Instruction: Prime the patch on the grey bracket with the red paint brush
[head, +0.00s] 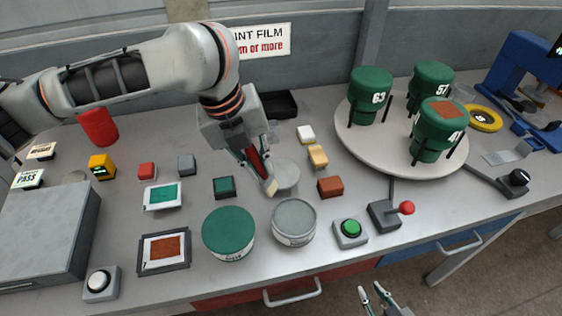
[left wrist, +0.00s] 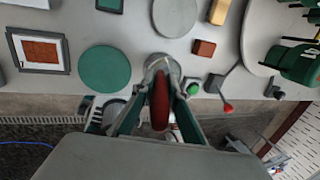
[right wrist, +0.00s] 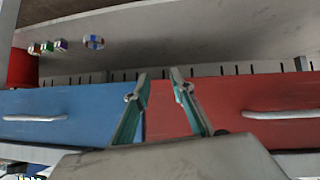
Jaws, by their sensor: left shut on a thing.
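My left gripper (head: 252,160) is shut on the red paint brush (head: 258,163), which points down, its pale tip beside a round grey disc. The brush also shows in the left wrist view (left wrist: 160,103), in front of an open grey paint can (left wrist: 158,63). In the head view this can (head: 294,224) stands just below the brush tip; I cannot tell if they touch. I make out no grey bracket; a rust-brown patch (head: 446,108) shows atop a green numbered cylinder (head: 433,143). My right gripper (head: 373,299) is open and empty beyond the table's front edge.
The round turntable (head: 367,157) carries several green cylinders. A green-topped can (head: 228,234), a green button (head: 350,229) and a red-knobbed lever (head: 405,208) line the front. Small blocks and framed colour swatches lie left. A grey box (head: 45,235) fills the left corner.

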